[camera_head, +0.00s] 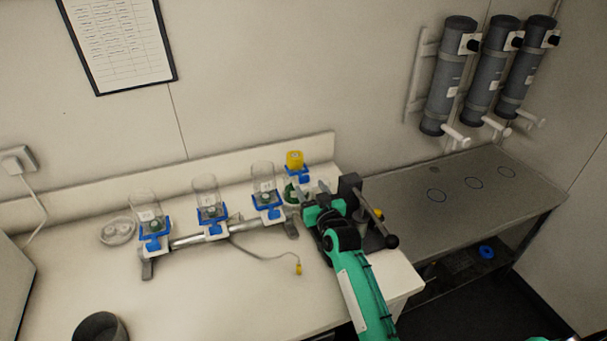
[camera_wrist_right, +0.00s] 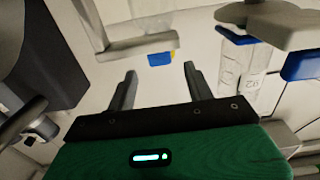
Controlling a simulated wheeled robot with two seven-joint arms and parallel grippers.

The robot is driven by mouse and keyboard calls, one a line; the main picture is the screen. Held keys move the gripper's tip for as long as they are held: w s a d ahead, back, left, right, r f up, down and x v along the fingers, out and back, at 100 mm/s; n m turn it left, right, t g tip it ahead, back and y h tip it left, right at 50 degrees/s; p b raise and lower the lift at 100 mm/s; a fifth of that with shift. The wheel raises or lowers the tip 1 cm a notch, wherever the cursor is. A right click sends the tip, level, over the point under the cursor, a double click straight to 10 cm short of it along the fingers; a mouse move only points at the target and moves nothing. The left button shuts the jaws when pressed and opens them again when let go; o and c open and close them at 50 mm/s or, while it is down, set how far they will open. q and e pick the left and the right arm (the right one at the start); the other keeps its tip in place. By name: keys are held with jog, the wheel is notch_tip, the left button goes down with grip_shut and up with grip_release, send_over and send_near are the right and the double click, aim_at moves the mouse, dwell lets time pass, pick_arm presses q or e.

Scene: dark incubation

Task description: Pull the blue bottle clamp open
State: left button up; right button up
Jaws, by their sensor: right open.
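Several blue bottle clamps sit along a metal rail on the bench in the head view: a left one (camera_head: 154,228), a middle one (camera_head: 211,214) and a right one (camera_head: 267,200), each around a clear bottle. Another blue clamp (camera_head: 297,172) shows at the far right end, below a yellow cap (camera_head: 294,158). My right gripper (camera_head: 303,191) is beside this end of the rail, partly hiding it. My left gripper is not in view.
A black device with a lever (camera_head: 378,220) stands at the bench's right end, close to my right arm. A cable with a yellow tip (camera_head: 298,268) lies in front of the rail. A dark cup (camera_head: 101,328) stands front left. The front middle of the bench is clear.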

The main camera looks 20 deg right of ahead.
aim_at(305, 180)
jog(key=w, duration=0.2)
jog(key=shift+w+r+p, duration=0.25)
jog(key=shift+w+p, duration=0.1)
jog(key=shift+w+f, duration=0.1)
jog(key=shift+w, duration=1.3)
jog(key=shift+w+p, duration=0.25)
jog(key=shift+p, duration=0.05)
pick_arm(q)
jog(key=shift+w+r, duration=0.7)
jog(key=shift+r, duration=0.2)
pick_arm(e)
grip_shut()
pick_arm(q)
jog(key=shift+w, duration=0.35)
pick_arm(e)
jog(key=shift+f, duration=0.15)
